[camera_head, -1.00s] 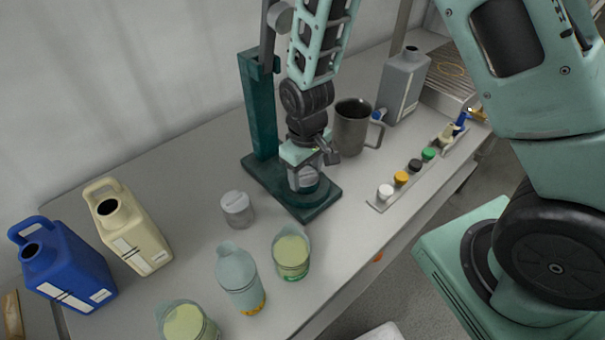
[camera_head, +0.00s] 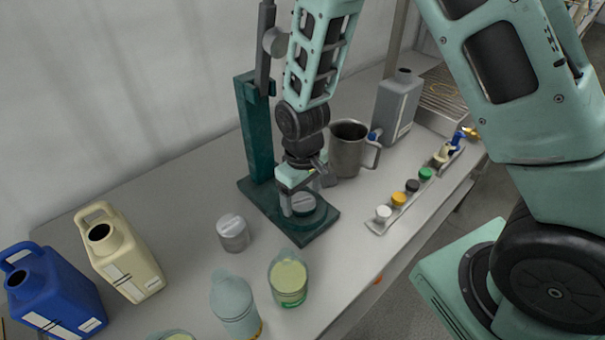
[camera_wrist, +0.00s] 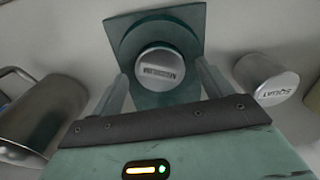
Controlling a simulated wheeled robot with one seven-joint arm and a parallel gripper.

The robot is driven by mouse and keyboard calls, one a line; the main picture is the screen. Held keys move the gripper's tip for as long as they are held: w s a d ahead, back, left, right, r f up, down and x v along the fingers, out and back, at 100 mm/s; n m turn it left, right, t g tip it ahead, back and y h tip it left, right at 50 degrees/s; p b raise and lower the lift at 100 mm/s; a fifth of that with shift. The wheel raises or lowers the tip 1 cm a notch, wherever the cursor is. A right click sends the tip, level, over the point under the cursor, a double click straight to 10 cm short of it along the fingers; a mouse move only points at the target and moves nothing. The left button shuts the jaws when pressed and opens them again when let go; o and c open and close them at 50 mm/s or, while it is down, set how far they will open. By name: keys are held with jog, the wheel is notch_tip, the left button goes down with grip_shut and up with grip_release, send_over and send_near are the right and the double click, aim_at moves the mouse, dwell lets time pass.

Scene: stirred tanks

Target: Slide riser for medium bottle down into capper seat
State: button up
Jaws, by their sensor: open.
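The medium riser (camera_wrist: 160,70) is a silvery round block whose label seems to read MEDIUM. It stands upright on the round seat of the dark teal capper (camera_wrist: 190,18); how deep it sits is not clear. In the head view the riser (camera_head: 303,204) shows low over the capper base (camera_head: 318,228), under my gripper (camera_head: 303,198). In the wrist view my gripper (camera_wrist: 163,88) is open, with one finger either side of the riser and gaps visible beside it. The capper's post (camera_head: 256,130) rises behind.
Another metal riser, labelled SQUAT (camera_wrist: 275,80), stands left of the capper in the head view (camera_head: 233,233). A steel mug (camera_head: 346,155) and grey jug (camera_head: 397,105) stand right.

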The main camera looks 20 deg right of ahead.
aim_at(303, 202)
notch_tip(303, 202, up, 11)
jog(key=b, duration=0.2)
jog(key=s+a+r+n, duration=0.1)
jog(key=s+a+r, duration=0.1)
jog(key=s, duration=0.8)
jog(key=s+a+r+n, duration=0.2)
jog(key=s+a+r, duration=0.1)
jog(key=s, duration=0.7)
jog(key=shift+a+r+y, duration=0.3)
jog(key=shift+a, duration=0.35)
jog(key=shift+p, duration=0.3)
